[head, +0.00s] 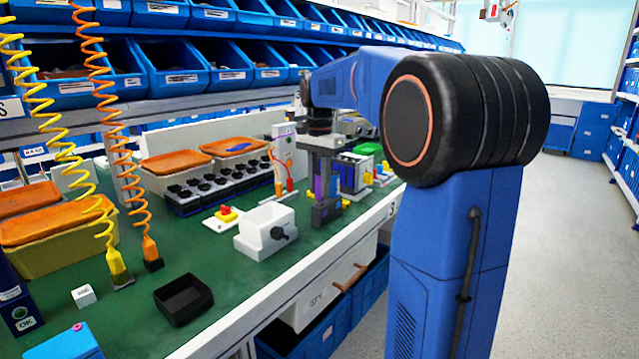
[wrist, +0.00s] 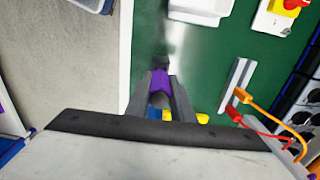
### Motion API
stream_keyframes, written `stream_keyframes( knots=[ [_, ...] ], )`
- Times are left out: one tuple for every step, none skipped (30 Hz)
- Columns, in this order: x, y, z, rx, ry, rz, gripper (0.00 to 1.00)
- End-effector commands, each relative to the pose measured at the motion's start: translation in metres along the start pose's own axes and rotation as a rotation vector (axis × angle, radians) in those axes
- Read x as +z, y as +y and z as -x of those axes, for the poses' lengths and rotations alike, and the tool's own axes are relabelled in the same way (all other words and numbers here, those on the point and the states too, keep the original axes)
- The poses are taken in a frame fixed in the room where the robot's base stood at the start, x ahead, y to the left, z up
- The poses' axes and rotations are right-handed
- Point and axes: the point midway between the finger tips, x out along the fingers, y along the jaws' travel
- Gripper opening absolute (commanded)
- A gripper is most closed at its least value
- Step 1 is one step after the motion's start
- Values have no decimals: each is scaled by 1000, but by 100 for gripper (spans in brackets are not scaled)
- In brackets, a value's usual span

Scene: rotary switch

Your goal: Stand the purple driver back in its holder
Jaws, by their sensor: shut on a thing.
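My gripper (head: 325,212) points down over the green bench, and its fingers are closed on the purple driver (head: 319,186). In the wrist view the purple driver (wrist: 160,83) sits between the two grey fingers of my gripper (wrist: 162,92). A dark grey part shows just beyond the purple in the wrist view; I cannot tell whether it is the driver's end or the holder. My fingers hide much of the driver.
A white box with a black knob (head: 264,232) stands left of my gripper. A red-and-yellow button (head: 226,214) and a block with red and orange leads (head: 281,188) are near. A black tray (head: 183,299) lies in front. The bench's white front edge runs close by.

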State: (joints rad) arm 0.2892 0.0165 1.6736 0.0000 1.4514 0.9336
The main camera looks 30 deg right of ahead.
Motion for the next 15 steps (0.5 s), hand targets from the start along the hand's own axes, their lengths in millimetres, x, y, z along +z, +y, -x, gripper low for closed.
stream_keyframes(
  knots=[
    [0, 0, -1, 0, 0, 0, 0],
    [0, 0, -2, 0, 0, 0, 0],
    [0, 0, -3, 0, 0, 0, 0],
    [0, 0, -4, 0, 0, 0, 0],
    [0, 0, -5, 0, 0, 0, 0],
    [0, 0, -6, 0, 0, 0, 0],
    [0, 0, -6, 0, 0, 0, 0],
    [0, 0, -7, 0, 0, 0, 0],
    [0, 0, -8, 0, 0, 0, 0],
    [0, 0, -9, 0, 0, 0, 0],
    [0, 0, -9, 0, 0, 0, 0],
    [0, 0, -10, 0, 0, 0, 0],
    [0, 0, -11, 0, 0, 0, 0],
    [0, 0, -12, 0, 0, 0, 0],
    [0, 0, -13, 0, 0, 0, 0]
  ],
)
